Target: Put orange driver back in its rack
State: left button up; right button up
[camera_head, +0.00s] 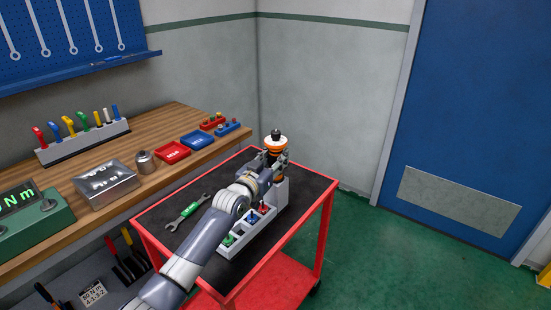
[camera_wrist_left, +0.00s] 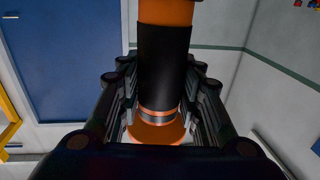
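The orange driver (camera_head: 275,144), orange with a black grip band and dark top, stands roughly upright above the tall end of a light grey rack on the cart. It fills the middle of the left wrist view (camera_wrist_left: 164,65), with an orange flange low down. My left gripper (camera_head: 274,158) has its fingers on both sides of the black grip, seemingly touching it. The rack (camera_head: 233,250) holds green, blue and red-handled drivers in its lower part. My left arm hides part of the rack, and whether the driver's lower end sits in it cannot be told. My right gripper is out of view.
The red cart (camera_head: 323,215) has a dark top with a green-handled wrench (camera_head: 187,211) on its left. The wooden workbench (camera_head: 85,187) behind carries a screwdriver rack, a metal box, a red tray (camera_head: 172,153) and a blue tray (camera_head: 198,140). Green floor is free to the right.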

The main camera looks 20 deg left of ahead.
pick_arm(q)
jog(key=o, duration=0.5)
jog(key=shift+f, duration=0.3)
jog(key=s, duration=0.4)
jog(key=s+a, duration=0.1)
jog(key=s, duration=0.3)
jog(key=s+a, duration=0.1)
jog(key=s, duration=0.3)
jog(key=shift+a+r, duration=0.1)
jog(key=shift+r, duration=0.2)
jog(key=shift+f, duration=0.1)
